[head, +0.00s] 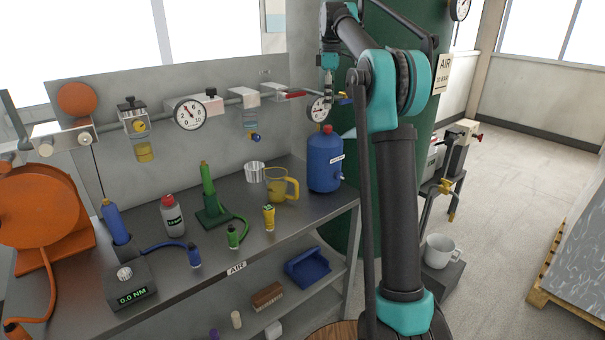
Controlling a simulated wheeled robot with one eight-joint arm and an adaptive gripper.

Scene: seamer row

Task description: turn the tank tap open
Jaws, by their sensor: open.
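A large green tank (420,30) with an "AIR 10 BAR" plate stands behind my arm, which hides much of it. A small yellow and blue tap (344,98) shows at the right end of the pipe, beside the tank. I cannot tell whether it is the tank's own tap, or how its handle is set. My gripper (328,88) points down just left of this tap and above a round gauge (319,109). It looks empty, and its fingers are open. I cannot tell whether it touches the tap.
The bench (280,225) at left holds a blue canister (325,160), a yellow jug (281,185) and several tools. A white mug (440,250) stands on a grey block at right, below a yellow fitting (447,188). The floor at right is clear up to a pallet (570,292).

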